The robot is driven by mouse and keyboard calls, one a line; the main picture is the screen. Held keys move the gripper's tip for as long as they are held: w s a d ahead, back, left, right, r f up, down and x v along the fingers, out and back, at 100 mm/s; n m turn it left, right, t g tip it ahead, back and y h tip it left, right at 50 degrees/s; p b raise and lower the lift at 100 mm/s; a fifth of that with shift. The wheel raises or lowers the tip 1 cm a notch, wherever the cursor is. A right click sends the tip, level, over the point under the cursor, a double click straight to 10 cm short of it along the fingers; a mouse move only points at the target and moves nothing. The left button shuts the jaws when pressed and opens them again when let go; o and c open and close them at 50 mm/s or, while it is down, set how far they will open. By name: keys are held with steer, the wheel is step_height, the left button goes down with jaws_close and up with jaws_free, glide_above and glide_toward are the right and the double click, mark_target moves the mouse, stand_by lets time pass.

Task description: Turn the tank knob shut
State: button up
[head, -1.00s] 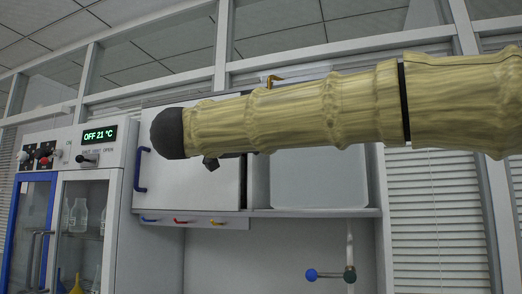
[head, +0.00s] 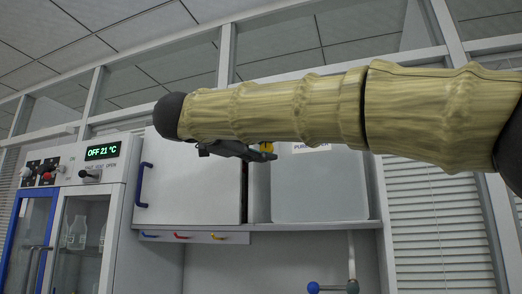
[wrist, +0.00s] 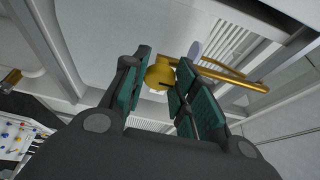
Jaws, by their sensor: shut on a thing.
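The yellow tank knob (wrist: 160,76) sits between the teal pads of my gripper (wrist: 163,84) in the wrist view, with a pad on each side of it. A yellow rod (wrist: 228,72) shows beyond the pads and runs to the right. In the head view, the dark fingers of my gripper (head: 245,152) show below my arm, with a small yellow part of the knob (head: 267,147) at their tips. They are in front of the pale tank (head: 318,188), whose label is partly hidden by my arm. My gripper is shut on the knob.
A white cabinet with a blue handle (head: 143,185) stands left of the tank. Farther left is an oven-like unit with a lit display (head: 102,151) reading OFF 21 °C. A tap with a blue ball (head: 313,287) is below. Window blinds (head: 425,215) are at right.

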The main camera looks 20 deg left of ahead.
steer(key=shift+f, duration=0.1)
steer(key=o, duration=1.1)
steer(key=shift+c, duration=0.2)
steer(key=v, duration=1.2)
